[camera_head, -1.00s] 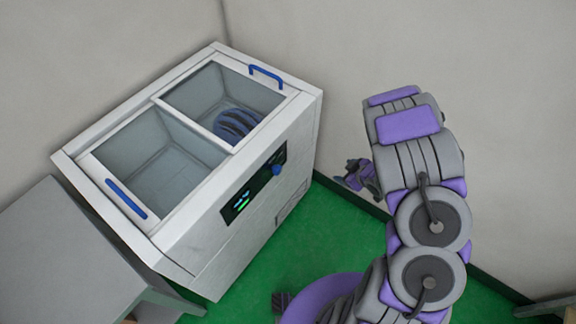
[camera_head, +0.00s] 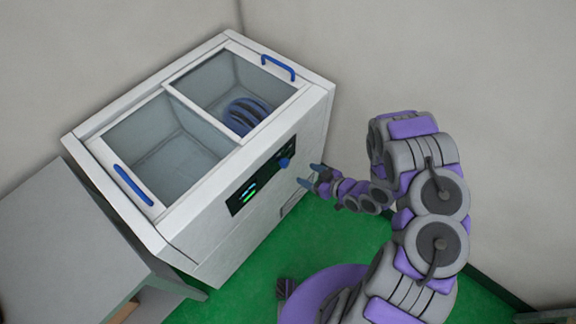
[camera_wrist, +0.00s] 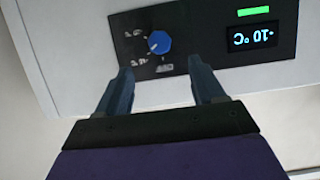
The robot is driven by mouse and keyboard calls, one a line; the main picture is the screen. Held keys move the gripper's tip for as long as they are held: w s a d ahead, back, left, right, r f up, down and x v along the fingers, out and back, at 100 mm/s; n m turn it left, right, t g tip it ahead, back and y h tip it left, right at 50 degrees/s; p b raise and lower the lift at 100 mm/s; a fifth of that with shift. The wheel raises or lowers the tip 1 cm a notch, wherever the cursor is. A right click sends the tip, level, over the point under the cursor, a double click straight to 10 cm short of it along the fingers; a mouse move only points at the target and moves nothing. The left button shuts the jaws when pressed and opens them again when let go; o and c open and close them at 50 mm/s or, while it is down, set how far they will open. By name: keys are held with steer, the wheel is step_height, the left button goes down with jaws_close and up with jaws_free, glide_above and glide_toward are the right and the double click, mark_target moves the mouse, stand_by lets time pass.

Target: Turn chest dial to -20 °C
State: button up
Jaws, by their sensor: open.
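The white chest freezer (camera_head: 190,240) stands at the left of the head view. Its dark front panel (camera_head: 262,176) carries the round blue dial (camera_head: 284,162). In the wrist view the blue dial (camera_wrist: 159,43) sits beyond the fingertips, with small markings around it, and the display (camera_wrist: 252,38) appears upside down, reading -10 °C under a green bar. My gripper (camera_head: 309,177) is open and empty, a little in front of the panel to the right of the dial. In the wrist view its two fingers (camera_wrist: 160,78) are spread apart and do not touch the dial.
The freezer's glass top has blue handles (camera_head: 278,67) and a dark blue ribbed object (camera_head: 246,115) shows inside. A grey table (camera_head: 75,255) stands close at its left. Green floor (camera_head: 325,240) lies open in front, and walls close off the back and right.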

mark_target(287, 165)
steer(key=b+x, duration=0.1)
steer(key=x, duration=1)
steer(key=shift+d, duration=0.1)
steer(key=c, duration=1)
